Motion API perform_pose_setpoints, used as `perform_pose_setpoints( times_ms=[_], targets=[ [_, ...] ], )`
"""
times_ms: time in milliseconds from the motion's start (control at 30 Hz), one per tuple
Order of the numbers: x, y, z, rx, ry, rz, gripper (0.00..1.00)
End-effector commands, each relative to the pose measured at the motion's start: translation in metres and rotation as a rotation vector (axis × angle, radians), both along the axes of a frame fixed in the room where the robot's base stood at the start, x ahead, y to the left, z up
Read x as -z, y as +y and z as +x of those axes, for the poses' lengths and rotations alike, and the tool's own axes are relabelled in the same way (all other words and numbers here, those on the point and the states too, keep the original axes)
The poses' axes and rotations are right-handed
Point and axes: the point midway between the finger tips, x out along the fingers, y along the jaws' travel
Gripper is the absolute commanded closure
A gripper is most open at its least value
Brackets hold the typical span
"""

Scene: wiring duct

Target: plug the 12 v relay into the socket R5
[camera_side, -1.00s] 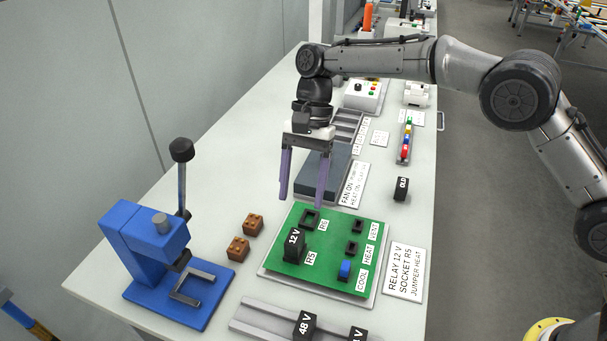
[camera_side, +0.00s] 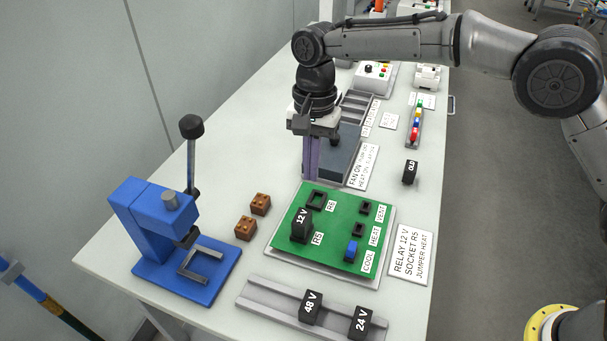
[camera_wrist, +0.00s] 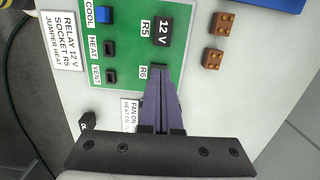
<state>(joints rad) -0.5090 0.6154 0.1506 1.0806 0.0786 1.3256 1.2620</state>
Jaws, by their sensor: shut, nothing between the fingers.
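The black 12 V relay (camera_side: 301,226) stands upright on the green board (camera_side: 340,257) at the place labelled R5. It covers that socket, so I cannot see how deep it sits. It also shows in the wrist view (camera_wrist: 164,31). The socket R6 (camera_side: 316,199) behind it is empty. My gripper (camera_side: 311,178) is shut and empty, with its purple fingers pointing down above the far edge of the board. In the wrist view my fingertips (camera_wrist: 160,72) overlap the R6 socket, apart from the relay.
A rail (camera_side: 270,297) at the front holds the 48 V relay (camera_side: 311,307) and the 24 V relay (camera_side: 361,322). A blue lever press (camera_side: 165,235) and two brown blocks (camera_side: 245,228) stand left of the board. The OLD relay (camera_side: 410,171) lies at the right.

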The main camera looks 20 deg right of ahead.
Motion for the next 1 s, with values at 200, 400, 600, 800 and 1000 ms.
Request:
perform_pose_setpoints(
  times_ms=[200,400,600,800,1000],
  targets=[
    [-0.007,0.03,-0.031,-0.118,-0.067,-0.052,1.0],
    [0.001,0.035,-0.036,-0.131,-0.066,-0.05,1.0],
    [0.023,0.035,-0.036,-0.13,-0.064,-0.05,1.0],
    [0.042,0.035,-0.036,-0.13,-0.065,-0.049,1.0],
    [0.051,0.035,-0.036,-0.13,-0.066,-0.048,1.0]
  ],
)
